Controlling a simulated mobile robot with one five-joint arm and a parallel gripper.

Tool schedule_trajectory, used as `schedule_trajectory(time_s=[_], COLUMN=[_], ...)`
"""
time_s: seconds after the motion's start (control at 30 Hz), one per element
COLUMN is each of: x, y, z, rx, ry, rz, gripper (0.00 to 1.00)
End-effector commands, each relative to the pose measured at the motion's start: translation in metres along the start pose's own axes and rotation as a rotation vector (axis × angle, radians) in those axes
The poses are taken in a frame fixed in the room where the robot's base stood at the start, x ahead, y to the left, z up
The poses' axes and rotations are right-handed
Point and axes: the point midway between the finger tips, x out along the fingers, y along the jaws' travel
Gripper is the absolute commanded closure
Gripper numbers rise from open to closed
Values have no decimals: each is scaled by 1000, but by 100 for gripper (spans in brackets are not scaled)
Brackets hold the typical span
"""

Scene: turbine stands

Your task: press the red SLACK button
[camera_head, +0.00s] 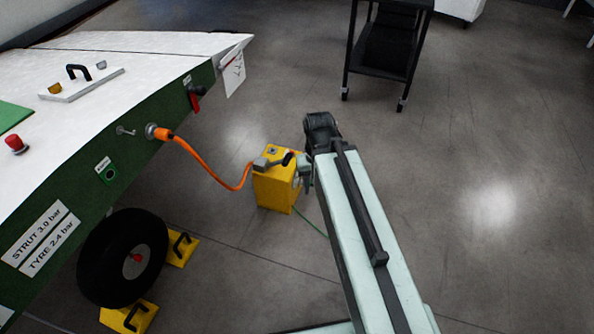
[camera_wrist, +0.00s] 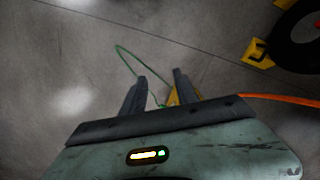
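I cannot make out a button marked SLACK in either view. A yellow box (camera_head: 274,190) stands on the floor beside the green-sided white structure. Dark and grey parts sit at its top, too small to tell apart clearly. My gripper reaches the upper right of the box in the head view and covers part of it. In the wrist view my gripper (camera_wrist: 160,76) has its two dark fingers apart, with nothing held between them. A sliver of yellow (camera_wrist: 182,98) shows beyond the fingers, mostly hidden by the gripper. A red knob (camera_head: 15,143) stands on the white top, its label not visible.
An orange cable (camera_head: 212,175) runs from the green side panel (camera_head: 130,150) to the yellow box. A green cord (camera_head: 312,223) lies on the floor. A tyre (camera_head: 122,258) stands between yellow chocks (camera_head: 180,250). A black trolley (camera_head: 385,55) stands behind. The floor to the right is clear.

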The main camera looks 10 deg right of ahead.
Motion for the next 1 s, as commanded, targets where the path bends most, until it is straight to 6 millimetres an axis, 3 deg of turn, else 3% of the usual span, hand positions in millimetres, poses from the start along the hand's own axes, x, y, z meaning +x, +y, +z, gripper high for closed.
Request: schedule_trajectory(time_s=[0.23, 0.37, 1.0], x=[3, 3, 3], y=[0, 0, 0], z=[0, 0, 0], rx=[0, 0, 0], ry=[0, 0, 0], rz=[0, 0, 0], gripper=[64, 100, 100])
